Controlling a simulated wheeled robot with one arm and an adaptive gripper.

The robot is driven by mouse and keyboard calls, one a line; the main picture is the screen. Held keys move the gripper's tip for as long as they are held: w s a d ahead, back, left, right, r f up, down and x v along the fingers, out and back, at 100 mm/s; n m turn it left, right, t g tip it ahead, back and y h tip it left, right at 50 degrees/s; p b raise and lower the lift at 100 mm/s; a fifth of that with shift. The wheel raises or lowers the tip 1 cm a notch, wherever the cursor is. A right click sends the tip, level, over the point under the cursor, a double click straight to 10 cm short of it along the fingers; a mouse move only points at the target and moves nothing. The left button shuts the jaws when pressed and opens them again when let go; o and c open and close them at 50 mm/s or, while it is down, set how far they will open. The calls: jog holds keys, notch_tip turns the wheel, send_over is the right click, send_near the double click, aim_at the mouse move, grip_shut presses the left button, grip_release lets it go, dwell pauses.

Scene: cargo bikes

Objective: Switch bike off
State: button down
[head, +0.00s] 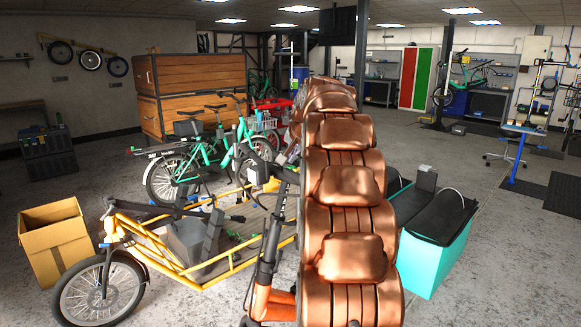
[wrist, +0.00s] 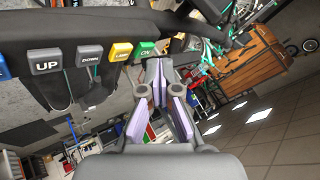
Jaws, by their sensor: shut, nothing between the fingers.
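In the wrist view a dark handlebar carries a row of buttons. They are a grey one marked UP (wrist: 46,63), a grey one marked DOWN (wrist: 89,54), a yellow one (wrist: 121,51) with lettering too small to read surely, and a green one (wrist: 145,49) marked ON. My gripper (wrist: 160,70) is shut and empty, its tips close to the green button, just below and right of it. I cannot tell whether they touch. In the head view a dark handlebar unit (head: 262,171) shows beside a long copper-coloured padded body (head: 338,185). My gripper cannot be made out there.
A blue button (wrist: 4,68) is cut off at the wrist view's left edge. A yellow cargo bike (head: 185,268), a teal bike (head: 205,150), a cardboard box (head: 55,247) and a turquoise cargo box (head: 432,259) stand around.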

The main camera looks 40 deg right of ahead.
aim_at(291, 166)
jog(key=shift+f, duration=0.15)
jog(key=shift+f, duration=0.25)
jog(key=shift+f, duration=0.2)
dwell(0.5)
jog(key=shift+r, duration=0.1)
jog(key=shift+r, duration=0.5)
jog(key=shift+r+p, duration=0.15)
jog(key=shift+p, duration=0.15)
jog(key=shift+w+r+p, duration=0.2)
jog(key=shift+r+p, duration=1.65)
jog(key=shift+r, duration=1.1)
